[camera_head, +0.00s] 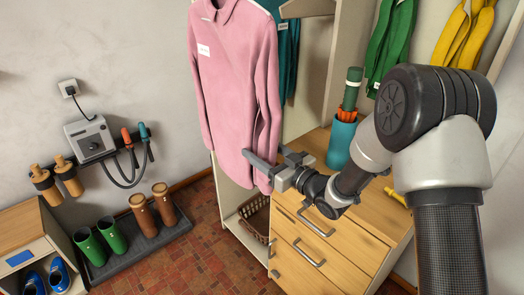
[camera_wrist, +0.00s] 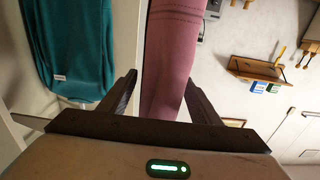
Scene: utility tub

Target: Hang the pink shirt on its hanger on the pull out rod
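The pink shirt (camera_head: 240,75) hangs upright in the head view in front of the tall cabinet. Its collar is at the picture's top edge, and its hanger and any rod above are out of view. My gripper (camera_head: 262,164) is at the shirt's lower right, level with a sleeve cuff. In the wrist view the pink sleeve (camera_wrist: 172,50) runs down between my two fingers (camera_wrist: 161,88), which stand apart. The fingers look open around the sleeve, and I see no clear squeeze on the cloth.
A teal garment (camera_head: 288,50) hangs behind the shirt. A wooden drawer unit (camera_head: 330,245) with a blue cup (camera_head: 341,140) stands at right. A boot tray (camera_head: 140,245) lies on the floor at left.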

